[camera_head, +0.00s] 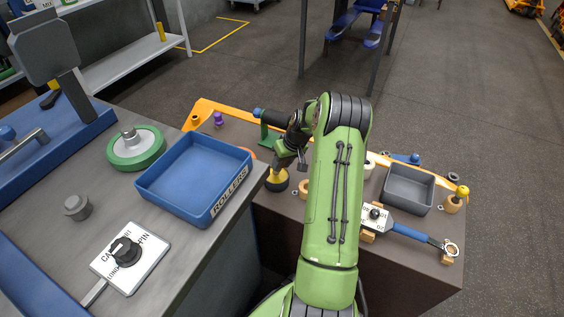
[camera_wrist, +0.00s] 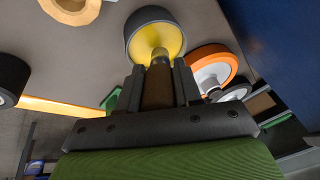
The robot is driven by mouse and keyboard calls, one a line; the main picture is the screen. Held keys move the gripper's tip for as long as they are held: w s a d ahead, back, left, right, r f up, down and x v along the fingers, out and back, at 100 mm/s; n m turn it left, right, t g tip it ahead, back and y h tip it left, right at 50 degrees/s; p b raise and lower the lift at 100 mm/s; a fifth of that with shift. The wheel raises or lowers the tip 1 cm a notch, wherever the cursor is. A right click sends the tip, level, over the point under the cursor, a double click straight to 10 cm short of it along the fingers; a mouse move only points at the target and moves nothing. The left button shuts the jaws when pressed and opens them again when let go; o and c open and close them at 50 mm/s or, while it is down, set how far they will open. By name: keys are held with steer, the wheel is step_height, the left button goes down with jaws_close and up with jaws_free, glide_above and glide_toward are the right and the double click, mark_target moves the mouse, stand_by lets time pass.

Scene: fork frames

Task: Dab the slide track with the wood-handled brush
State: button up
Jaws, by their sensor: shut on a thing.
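My gripper (camera_wrist: 159,72) is shut on the brush's brown wooden handle (camera_wrist: 158,90) in the wrist view. The brush's far end meets the yellow inside of a dark round pot (camera_wrist: 134,42); its bristles are hidden. In the head view the yellow and dark pot (camera_head: 277,184) stands on the brown table, just under the end of my arm. I cannot tell which thing is the slide track.
A blue ROLLERS bin (camera_head: 180,165) and green-rimmed wheel (camera_head: 135,148) stand on the left bench. An orange-rimmed wheel (camera_wrist: 224,56) is right beside the pot. A grey tray (camera_head: 408,190) and blue-handled tool (camera_head: 408,232) lie right of my arm. Orange edging (camera_head: 215,110) runs along the table's back.

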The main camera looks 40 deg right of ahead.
steer(key=shift+f+b, duration=0.3)
steer(key=shift+f, duration=0.3)
stand_by(1.3)
steer(key=shift+r, duration=0.1)
step_height(320, 180, up, 7)
steer(key=p, duration=0.5)
stand_by(0.8)
